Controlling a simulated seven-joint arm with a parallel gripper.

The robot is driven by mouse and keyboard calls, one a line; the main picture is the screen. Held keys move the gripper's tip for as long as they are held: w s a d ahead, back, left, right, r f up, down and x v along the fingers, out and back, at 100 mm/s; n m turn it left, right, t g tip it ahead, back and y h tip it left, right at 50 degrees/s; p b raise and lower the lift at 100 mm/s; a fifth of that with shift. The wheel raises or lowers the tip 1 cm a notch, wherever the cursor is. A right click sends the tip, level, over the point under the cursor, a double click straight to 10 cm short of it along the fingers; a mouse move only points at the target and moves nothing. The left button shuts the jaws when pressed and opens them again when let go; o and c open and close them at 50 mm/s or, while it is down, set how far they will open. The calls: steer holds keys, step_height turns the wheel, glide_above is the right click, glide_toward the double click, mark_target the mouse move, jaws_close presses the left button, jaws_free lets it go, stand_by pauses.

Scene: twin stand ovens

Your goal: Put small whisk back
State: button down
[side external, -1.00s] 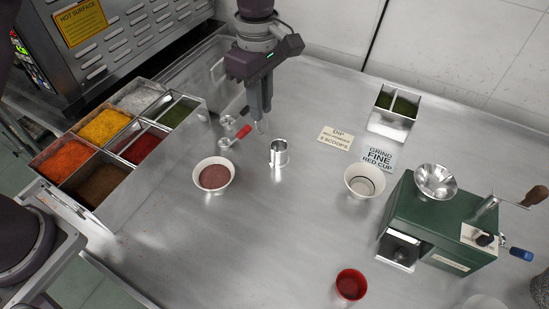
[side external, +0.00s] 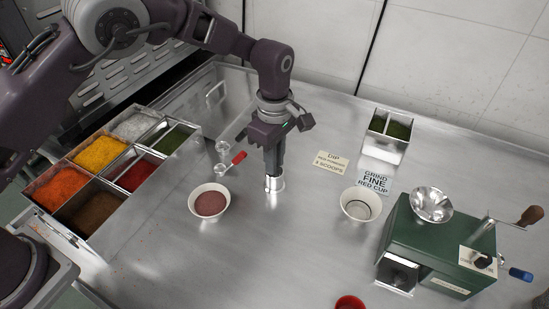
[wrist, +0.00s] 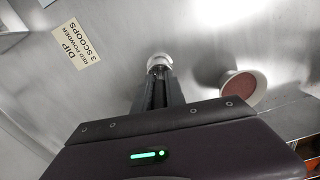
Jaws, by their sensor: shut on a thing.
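My gripper (side external: 273,170) points straight down over the small metal cup (side external: 275,186), its fingertips at the cup's mouth. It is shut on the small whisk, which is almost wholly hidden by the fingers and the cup. In the wrist view my fingertips (wrist: 160,72) meet the cup's bright rim (wrist: 159,60). I cannot tell whether the whisk touches the cup's bottom.
A white bowl of reddish powder (side external: 209,214) stands left of the cup, with a red-handled scoop (side external: 238,158) behind it. Another white bowl (side external: 361,204), signs (side external: 331,161) and a green grinder (side external: 440,240) are to the right.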

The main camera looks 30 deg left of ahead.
steer(key=shift+f, duration=0.15)
steer(key=c, duration=1.4)
jaws_free()
step_height(320, 180, up, 12)
steer(key=shift+r, duration=0.2)
